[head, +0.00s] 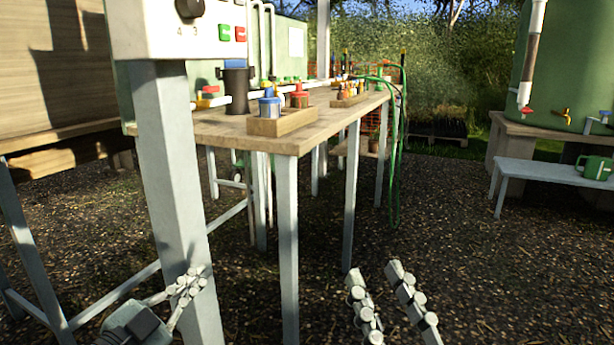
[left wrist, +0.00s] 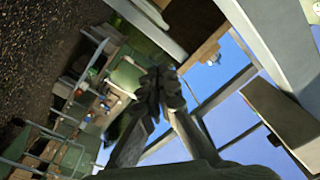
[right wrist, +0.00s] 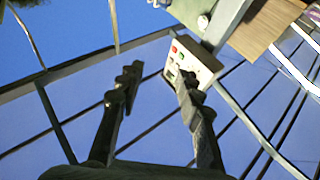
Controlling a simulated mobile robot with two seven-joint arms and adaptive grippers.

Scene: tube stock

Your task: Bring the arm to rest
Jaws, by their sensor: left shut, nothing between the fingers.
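My left gripper (head: 188,283) is low at the left of the head view, in front of the thick pale post (head: 172,170) in the picture. Its fingers meet with nothing between them. They also show closed in the left wrist view (left wrist: 160,84). I cannot tell whether it touches the post. My right gripper (head: 376,272) is at the bottom of the head view, right of the table legs. Its two fingers stand apart and empty. The right wrist view also shows them apart (right wrist: 155,74).
The wooden table (head: 225,131) carries a wooden tray (head: 284,126) with blue and red capped containers and a dark cylinder (head: 237,92). A white control box (head: 170,32) tops the post. A pale bench (head: 545,172) with a green can stands right. Gravel between is clear.

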